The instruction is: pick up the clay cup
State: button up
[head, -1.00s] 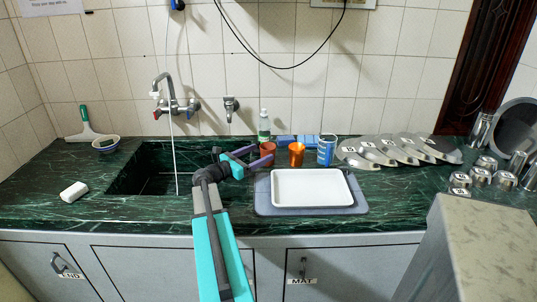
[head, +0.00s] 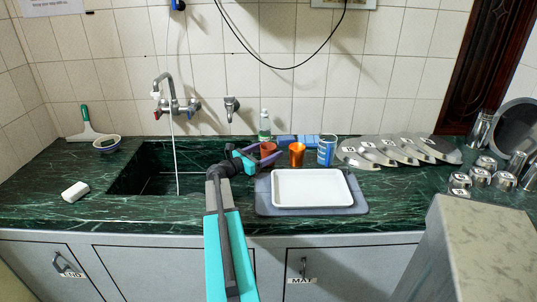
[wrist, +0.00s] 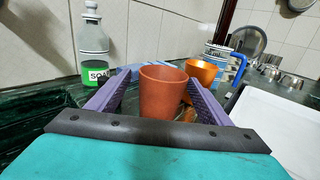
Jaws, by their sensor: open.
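The clay cup (wrist: 162,92) is a reddish-brown, upright, empty-looking cup in the middle of the wrist view. In the head view the clay cup (head: 268,149) stands on the counter behind the sink's right edge, partly hidden by my gripper. My gripper (head: 262,157) is open, and its two purple fingers reach toward the cup from the front. In the wrist view my gripper (wrist: 160,100) has one finger on each side of the cup. I cannot tell whether either finger touches it.
An orange cup (head: 297,154) stands close to the right, with a blue-and-white mug (head: 326,149) beyond it. A soap bottle (head: 264,126) stands behind the clay cup. A white tray (head: 311,203) lies to the front right. The sink (head: 150,180) is open on the left.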

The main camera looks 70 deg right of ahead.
aim_at(268, 146)
jog(key=c, duration=1.2)
jog(key=shift+r, duration=0.15)
jog(key=shift+r, duration=0.85)
jog(key=shift+a+r, duration=0.1)
jog(key=shift+r, duration=0.8)
jog(key=a+r+b, duration=0.1)
jog(key=a, duration=1.5)
jog(key=shift+r+b, duration=0.15)
jog(key=shift+b, duration=0.2)
